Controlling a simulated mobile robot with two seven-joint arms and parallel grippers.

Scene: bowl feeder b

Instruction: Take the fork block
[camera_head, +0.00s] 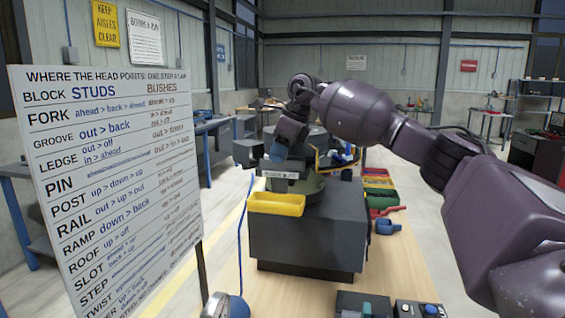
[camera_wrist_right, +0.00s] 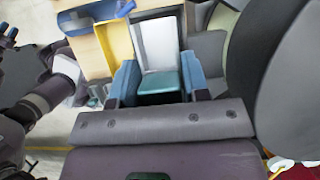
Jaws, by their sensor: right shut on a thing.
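My right gripper (camera_head: 283,150) reaches in from the right and hangs over the feeder in the middle of the head view. In the right wrist view its blue fingers (camera_wrist_right: 158,88) are shut on a small teal block (camera_wrist_right: 159,80), which sits between them. The block's far side and full shape are hidden, so I cannot tell whether it is the fork block. A pale channel or plate (camera_wrist_right: 158,42) lies just beyond it. I do not see my left gripper clearly in either view.
A yellow bin (camera_head: 277,204) is on the front of the dark feeder base (camera_head: 305,240). Coloured bins (camera_head: 380,190) stand to its right. A blue clamp-like thing (camera_head: 388,227) lies on the wooden table (camera_head: 395,270). A lettered board (camera_head: 110,180) stands at left.

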